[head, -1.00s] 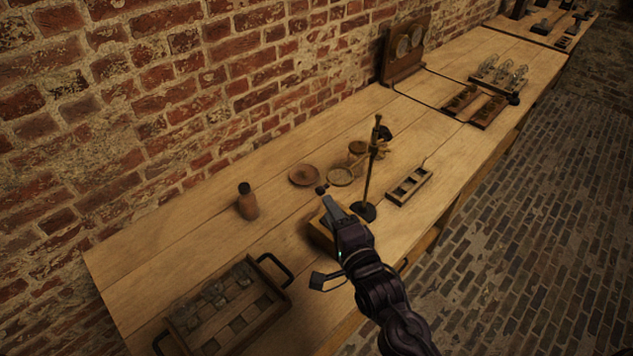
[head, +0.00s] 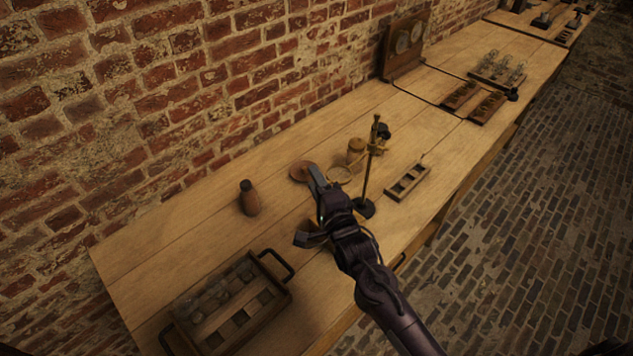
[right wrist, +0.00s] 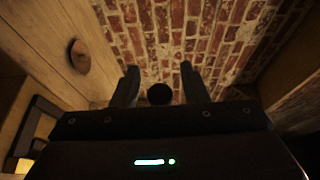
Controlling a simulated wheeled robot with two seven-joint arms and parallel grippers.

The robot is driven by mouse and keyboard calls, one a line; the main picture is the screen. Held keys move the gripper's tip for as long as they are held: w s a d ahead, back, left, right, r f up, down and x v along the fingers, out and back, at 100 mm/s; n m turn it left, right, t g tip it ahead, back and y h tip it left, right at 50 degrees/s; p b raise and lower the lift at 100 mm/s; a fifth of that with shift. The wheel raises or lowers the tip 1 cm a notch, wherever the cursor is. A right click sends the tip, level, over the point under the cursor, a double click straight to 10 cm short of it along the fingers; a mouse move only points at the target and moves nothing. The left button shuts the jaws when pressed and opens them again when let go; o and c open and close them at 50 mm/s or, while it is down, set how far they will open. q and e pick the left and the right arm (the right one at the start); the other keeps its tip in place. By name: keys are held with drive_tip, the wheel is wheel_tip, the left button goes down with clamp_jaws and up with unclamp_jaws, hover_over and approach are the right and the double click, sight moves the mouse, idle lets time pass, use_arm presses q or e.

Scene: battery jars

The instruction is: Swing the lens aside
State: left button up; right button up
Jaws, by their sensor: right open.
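The lens is a round pale-rimmed ring (head: 340,174) held out to the left of a dark upright stand (head: 369,165) on the bench. My right gripper (head: 316,174) is just left of the lens, over the table, with its fingers pointing at the wall. In the right wrist view its two fingers (right wrist: 159,76) are apart. A dark round knob (right wrist: 159,94) shows between them, and I cannot tell whether they touch it. The lens's near side and handle are hidden behind my gripper in the head view. My left gripper is not in view.
A brown bottle (head: 249,198) stands to the left, and a wooden dish (head: 302,170) lies behind my gripper. A small jar (head: 356,150) stands behind the lens. A handled tray (head: 279,302) sits at front left.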

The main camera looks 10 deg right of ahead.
clamp_jaws()
drive_tip(key=shift+w+a, duration=0.15)
drive_tip(key=shift+w, duration=0.05)
drive_tip(key=w+a+b, duration=0.1)
drive_tip(key=w+b, duration=0.3)
drive_tip(key=w, duration=0.5)
drive_tip(key=shift+a+r, duration=0.15)
drive_tip(key=shift+a, duration=0.2)
drive_tip(key=shift+w, duration=0.1)
idle(0.3)
